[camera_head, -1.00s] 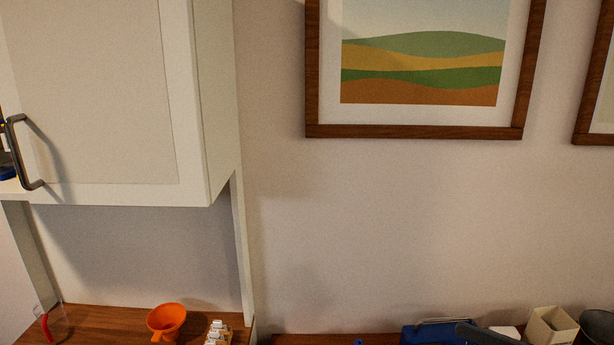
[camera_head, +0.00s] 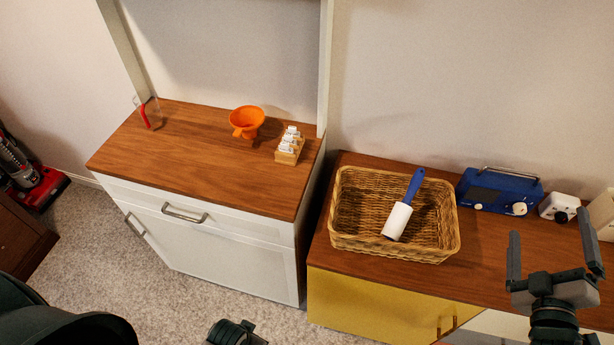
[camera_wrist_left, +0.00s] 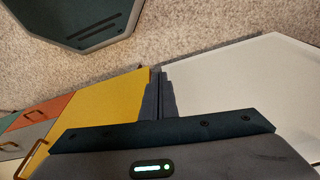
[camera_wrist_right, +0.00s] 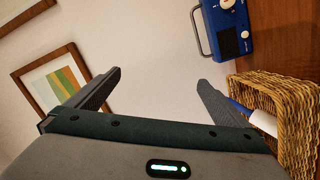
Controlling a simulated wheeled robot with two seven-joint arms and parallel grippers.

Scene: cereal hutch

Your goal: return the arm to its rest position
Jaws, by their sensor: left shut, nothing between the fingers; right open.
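My right gripper (camera_head: 552,250) is upright at the right of the head view, its two grey fingers spread wide with nothing between them. In the right wrist view it (camera_wrist_right: 160,76) is also open and empty, with the wall behind it. My left gripper (camera_wrist_left: 158,72) shows in the left wrist view with its fingers together and nothing held, pointing over the yellow and white cabinet fronts and the carpet. In the head view only a dark part of my left arm shows at the bottom edge; its fingers cannot be made out there.
A wicker basket (camera_head: 345,242) holding a lint roller (camera_head: 398,219) stands on the right counter, beside a blue radio (camera_head: 500,193). An orange funnel (camera_head: 247,121), a clear measuring cup (camera_head: 150,113) and a wooden packet holder (camera_head: 289,150) stand on the hutch counter. Carpet lies in front.

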